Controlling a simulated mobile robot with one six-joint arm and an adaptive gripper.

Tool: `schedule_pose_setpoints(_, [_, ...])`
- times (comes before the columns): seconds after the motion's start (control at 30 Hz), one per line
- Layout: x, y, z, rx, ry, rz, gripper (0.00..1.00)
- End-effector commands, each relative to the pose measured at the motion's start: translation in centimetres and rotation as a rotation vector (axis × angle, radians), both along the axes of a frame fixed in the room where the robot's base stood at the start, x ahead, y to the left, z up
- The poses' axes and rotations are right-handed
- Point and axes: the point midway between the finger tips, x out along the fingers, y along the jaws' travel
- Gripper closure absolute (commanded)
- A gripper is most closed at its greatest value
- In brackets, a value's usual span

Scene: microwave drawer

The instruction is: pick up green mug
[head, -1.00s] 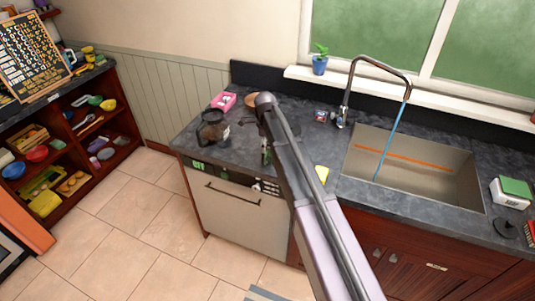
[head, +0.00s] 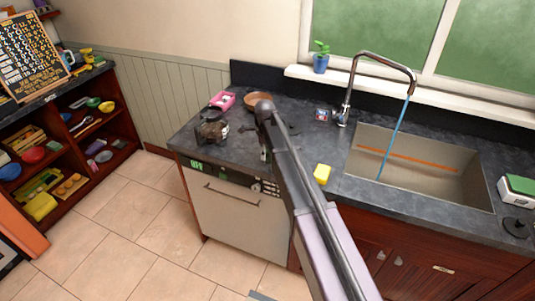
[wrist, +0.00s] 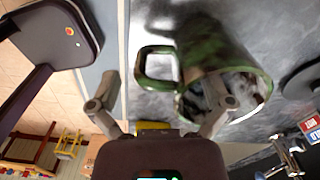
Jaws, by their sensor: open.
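The green mug (wrist: 210,60) fills the upper middle of the wrist view. It has a mottled green outside, a handle on its left side and its open mouth toward the lower right. My gripper (wrist: 165,88) is open. Its right finger overlaps the mug's mouth and rim in the picture; its left finger is left of the handle. I cannot tell whether either finger touches the mug. In the head view my arm hides most of the area around my gripper, and I cannot make out the mug clearly there.
The dark counter (head: 300,150) holds a dark glass pot (head: 212,130), a pink box (head: 222,100), a brown bowl (head: 257,99) and a yellow sponge (head: 322,173). The sink (head: 420,165) and tap (head: 380,60) are to the right. A dishwasher front (head: 235,210) is below.

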Motion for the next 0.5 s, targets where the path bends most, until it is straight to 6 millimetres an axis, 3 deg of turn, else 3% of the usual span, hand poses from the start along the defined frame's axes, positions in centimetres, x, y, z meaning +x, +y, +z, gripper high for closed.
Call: schedule_pose_setpoints(0.5, [-0.01, 0.01, 0.04, 0.000, 0.000, 0.000, 0.03])
